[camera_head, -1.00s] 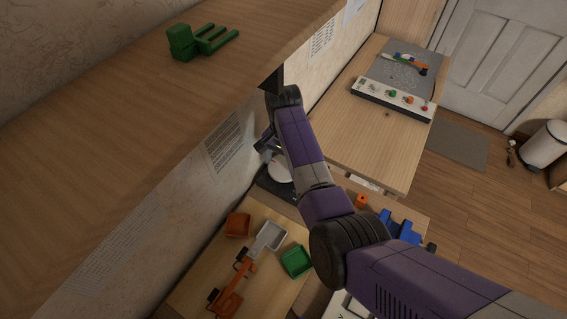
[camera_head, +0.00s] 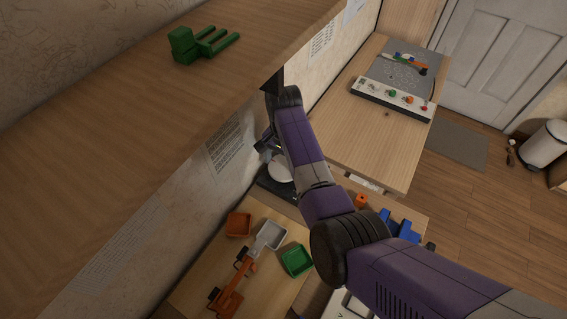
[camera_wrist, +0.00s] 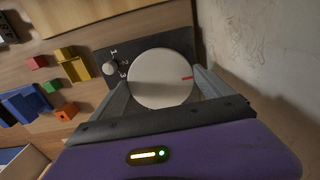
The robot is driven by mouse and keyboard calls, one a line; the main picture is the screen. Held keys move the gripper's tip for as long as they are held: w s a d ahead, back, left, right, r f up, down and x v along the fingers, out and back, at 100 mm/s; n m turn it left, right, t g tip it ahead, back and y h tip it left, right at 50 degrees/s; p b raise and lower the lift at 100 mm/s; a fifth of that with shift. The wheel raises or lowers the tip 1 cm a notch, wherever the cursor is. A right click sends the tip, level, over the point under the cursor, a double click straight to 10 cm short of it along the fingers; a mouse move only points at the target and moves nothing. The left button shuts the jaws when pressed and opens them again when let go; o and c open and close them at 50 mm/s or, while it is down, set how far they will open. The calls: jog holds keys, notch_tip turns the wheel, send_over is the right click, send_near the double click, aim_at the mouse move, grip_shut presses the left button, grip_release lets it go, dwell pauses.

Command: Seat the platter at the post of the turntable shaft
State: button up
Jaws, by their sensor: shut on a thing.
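The platter (camera_wrist: 160,78) is a white disc with a red mark near its right edge in the wrist view. My gripper (camera_wrist: 163,90) is shut on it, with one finger at each side of the disc. In the head view the platter (camera_head: 280,169) shows as a pale patch, partly covered by my arm. The dark turntable base (camera_wrist: 186,42) lies under or behind the platter, with a small knob at its left. The shaft post is hidden by the platter. I cannot tell whether the platter touches the base.
The wall (camera_wrist: 270,60) stands close on the right in the wrist view. Coloured blocks (camera_wrist: 72,62) lie on the table to the left. In the head view, a green bin (camera_head: 297,260) and an orange bin (camera_head: 238,224) stand nearby. A wooden shelf (camera_head: 110,130) overhangs at the left.

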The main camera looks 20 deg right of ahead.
aim_at(283, 167)
jog(key=shift+f+b, duration=0.6)
jog(key=shift+f, duration=0.85)
dwell(1.8)
jog(key=o, duration=1.1)
jog(key=shift+r, duration=0.1)
notch_tip(283, 167, up, 5)
jog(key=p, duration=0.4)
jog(key=shift+p, duration=0.35)
jog(key=shift+r+p, duration=0.35)
jog(key=shift+r, duration=0.55)
